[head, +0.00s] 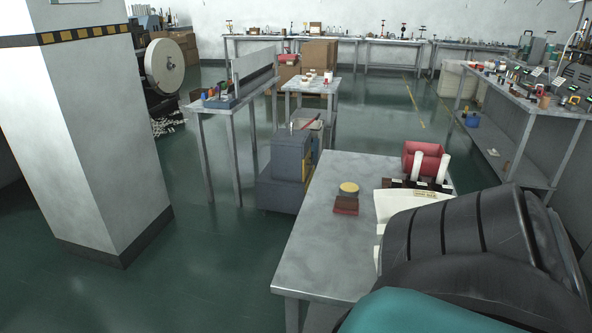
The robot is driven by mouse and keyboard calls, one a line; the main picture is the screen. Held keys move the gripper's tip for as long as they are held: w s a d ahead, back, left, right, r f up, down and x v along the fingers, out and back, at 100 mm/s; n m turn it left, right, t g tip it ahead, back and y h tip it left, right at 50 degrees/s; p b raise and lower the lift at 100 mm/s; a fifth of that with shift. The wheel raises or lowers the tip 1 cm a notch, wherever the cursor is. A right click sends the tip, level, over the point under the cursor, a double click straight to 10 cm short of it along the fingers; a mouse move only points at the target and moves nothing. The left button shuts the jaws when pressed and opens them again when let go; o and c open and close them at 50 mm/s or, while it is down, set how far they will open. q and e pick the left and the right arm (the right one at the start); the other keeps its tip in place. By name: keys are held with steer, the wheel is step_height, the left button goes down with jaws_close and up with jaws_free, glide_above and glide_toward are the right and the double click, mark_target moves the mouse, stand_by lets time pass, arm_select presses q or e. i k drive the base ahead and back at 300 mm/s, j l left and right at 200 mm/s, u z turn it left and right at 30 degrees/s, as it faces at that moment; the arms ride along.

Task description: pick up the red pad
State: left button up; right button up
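A small dark-red block (346,206), which looks like the red pad, lies on the grey metal table (320,238) near its middle. A round yellow piece (349,188) sits just behind it and looks to be touching or very close. A larger red rounded piece (422,157) is at the table's far right, beside white cylinders on a cream machine (398,205). Neither of my grippers can be made out in the head view.
A large black ribbed shape (470,238) and a teal one (415,312) cover the lower right and hide part of the table. The table's left side is bare. A grey cabinet (288,165) stands behind it; a white pillar (95,130) is at left.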

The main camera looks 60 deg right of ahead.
mark_target(343, 205)
steer(key=i+j+z, duration=0.2)
steer(key=i, duration=0.2)
steer(key=i+z, duration=0.15)
steer(key=i, duration=0.2)
steer(key=i+j+z, duration=0.2)
steer(key=i, duration=0.2)
steer(key=i+z, duration=0.2)
steer(key=z, duration=0.25)
steer(key=i+j+z, duration=0.1)
steer(key=z, duration=0.35)
steer(key=i+j+z, duration=0.15)
steer(key=z, duration=0.25)
steer(key=i+j+z, duration=0.1)
steer(key=z, duration=0.3)
steer(key=i+j+z, duration=0.1)
steer(key=z, duration=0.35)
steer(key=i+j+z, duration=0.2)
steer(key=z, duration=0.2)
steer(key=j+z, duration=0.2)
steer(key=z, duration=0.25)
steer(key=i+j+z, duration=0.1)
steer(key=z, duration=0.3)
steer(key=j+z, duration=0.45)
steer(key=l, duration=0.1)
